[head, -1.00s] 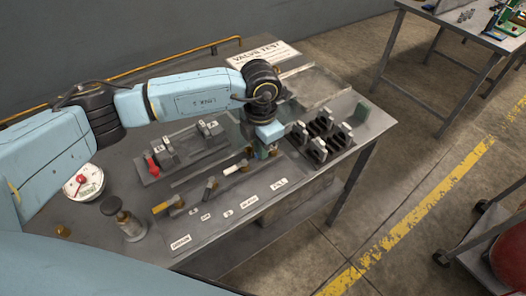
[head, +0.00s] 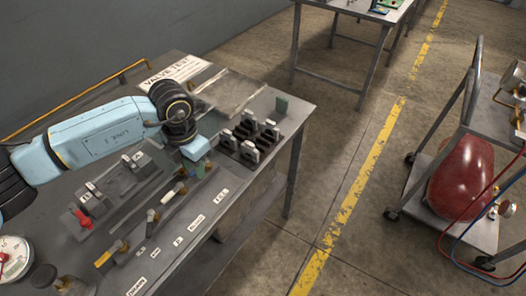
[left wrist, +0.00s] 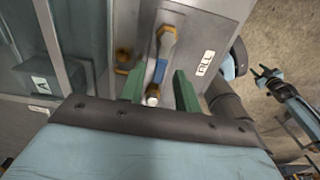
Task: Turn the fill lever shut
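The fill lever has a blue handle with a pale tip (left wrist: 159,72) and a brass valve body above it in the left wrist view, beside a white FILL label (left wrist: 205,62). My left gripper (left wrist: 158,91) has its two green fingers apart, one on each side of the handle, with gaps showing. In the head view my left gripper (head: 200,168) is over the far end of the valve row, near the FILL label (head: 222,195), and largely hides the lever. My right gripper (left wrist: 266,73) shows small at the right of the left wrist view, its prongs apart.
Other levers stand close by: white (head: 173,192), grey (head: 151,216) and yellow (head: 110,254). A switch block with a red lever (head: 82,218) lies behind them. A black rack (head: 250,142) and an empty tray (head: 229,92) are beyond. A cart (head: 470,225) stands right across open floor.

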